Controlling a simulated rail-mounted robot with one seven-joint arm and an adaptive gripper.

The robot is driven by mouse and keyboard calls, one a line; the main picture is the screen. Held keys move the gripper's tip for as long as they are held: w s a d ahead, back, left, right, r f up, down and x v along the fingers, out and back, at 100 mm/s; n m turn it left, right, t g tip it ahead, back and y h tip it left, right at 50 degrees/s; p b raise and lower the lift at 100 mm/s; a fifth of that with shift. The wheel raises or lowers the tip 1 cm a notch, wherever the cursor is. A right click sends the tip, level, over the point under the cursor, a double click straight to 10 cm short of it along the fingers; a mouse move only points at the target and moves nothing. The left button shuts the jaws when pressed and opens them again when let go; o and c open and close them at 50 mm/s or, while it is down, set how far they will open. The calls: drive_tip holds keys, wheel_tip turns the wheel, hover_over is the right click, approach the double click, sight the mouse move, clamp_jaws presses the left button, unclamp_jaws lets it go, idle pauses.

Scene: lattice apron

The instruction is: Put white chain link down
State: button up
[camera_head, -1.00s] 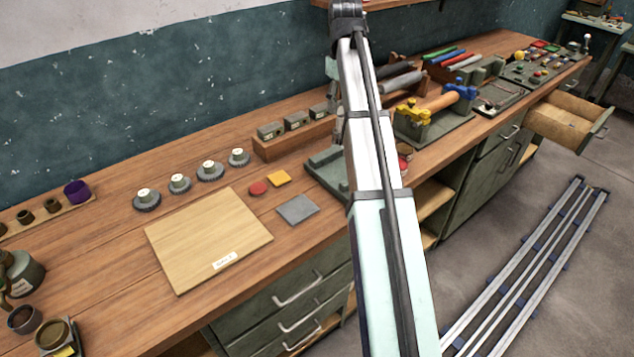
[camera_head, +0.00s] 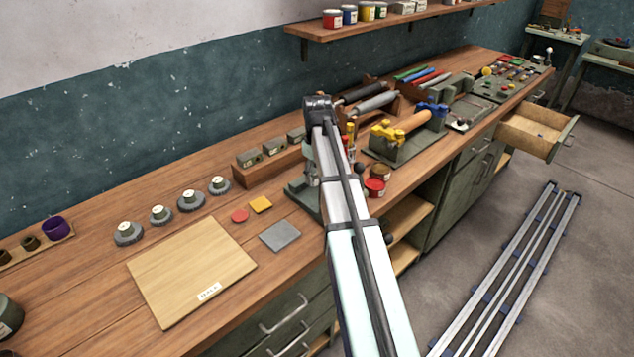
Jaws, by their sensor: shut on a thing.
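No white chain link can be made out in this view. My arm reaches up from the bottom edge to a dark joint in the middle of the picture. My gripper does not show; it is hidden behind the arm or out of the picture, so what it holds cannot be seen. On the wooden bench (camera_head: 85,298) lies a pale wooden board (camera_head: 190,268) with a white label. Beside it are a grey square plate (camera_head: 280,236), a red disc (camera_head: 240,216) and a yellow square (camera_head: 261,204).
Several grey gears (camera_head: 161,216) stand in a row behind the board. A green fixture with a wooden roller (camera_head: 412,124) stands right of my arm, near a red can (camera_head: 375,188). An open drawer (camera_head: 540,132) juts out at right.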

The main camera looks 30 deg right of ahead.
sight(317, 184)
drive_tip(key=shift+f+p, duration=0.4)
drive_tip(key=shift+f, duration=1.6)
drive_tip(key=shift+f, duration=0.15)
drive_tip(key=o, duration=1.2)
drive_tip(key=shift+c, duration=0.2)
wheel_tip(317, 184, up, 12)
drive_tip(key=shift+r+b, duration=0.15)
drive_tip(key=shift+b, duration=1.1)
